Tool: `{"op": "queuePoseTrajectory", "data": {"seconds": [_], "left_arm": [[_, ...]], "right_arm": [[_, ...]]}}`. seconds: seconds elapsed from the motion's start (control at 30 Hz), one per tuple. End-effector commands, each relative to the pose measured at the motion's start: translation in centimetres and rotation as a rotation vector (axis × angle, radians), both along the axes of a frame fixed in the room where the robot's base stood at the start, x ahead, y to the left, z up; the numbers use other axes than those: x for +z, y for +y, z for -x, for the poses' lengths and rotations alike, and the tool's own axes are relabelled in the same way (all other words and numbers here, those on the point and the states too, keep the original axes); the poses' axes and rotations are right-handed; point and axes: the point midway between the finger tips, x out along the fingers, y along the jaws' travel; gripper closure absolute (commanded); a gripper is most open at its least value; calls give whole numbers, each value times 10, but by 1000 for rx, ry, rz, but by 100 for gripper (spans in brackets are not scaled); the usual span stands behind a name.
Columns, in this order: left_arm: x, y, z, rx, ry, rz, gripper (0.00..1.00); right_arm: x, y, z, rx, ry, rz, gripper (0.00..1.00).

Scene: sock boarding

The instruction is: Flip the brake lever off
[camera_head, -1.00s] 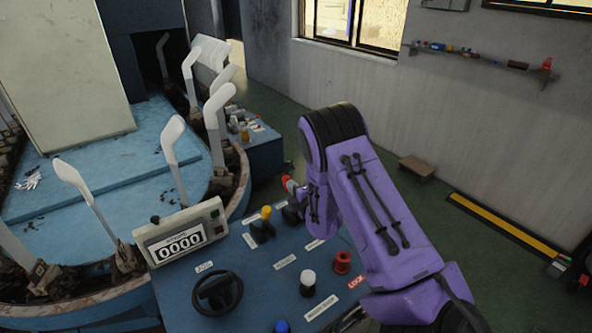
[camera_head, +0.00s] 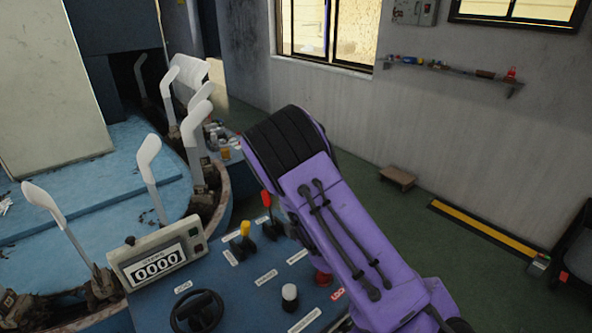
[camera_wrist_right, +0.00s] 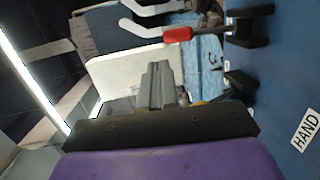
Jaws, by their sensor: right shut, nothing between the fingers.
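A lever with a red handle (camera_head: 266,200) stands up from a black base on the blue control panel (camera_head: 235,278). A lever with a yellow handle (camera_head: 245,229) stands just left of it. I cannot read which is the brake lever. In the right wrist view the red handle (camera_wrist_right: 178,34) lies above and to the right of my right gripper (camera_wrist_right: 158,68), with a gap between them. My right gripper is shut and empty. In the head view it is hidden behind my purple arm. My left gripper is not in view.
The panel also carries a counter box reading 0000 (camera_head: 160,262), a black handwheel (camera_head: 197,311), a white knob (camera_head: 289,297) and a red button (camera_head: 323,278) partly behind my arm. Several white sock boards (camera_head: 150,165) stand left on the machine. Green floor lies right.

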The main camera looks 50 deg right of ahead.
Motion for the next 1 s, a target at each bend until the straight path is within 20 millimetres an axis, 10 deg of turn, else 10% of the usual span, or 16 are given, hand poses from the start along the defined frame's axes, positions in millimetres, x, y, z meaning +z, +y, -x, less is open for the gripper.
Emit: {"op": "queuePoseTrajectory", "data": {"seconds": [0.87,1.0], "left_arm": [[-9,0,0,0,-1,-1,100],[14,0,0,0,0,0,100]], "right_arm": [[12,9,31,-3,1,0,100],[35,9,31,-3,0,0,100]]}}
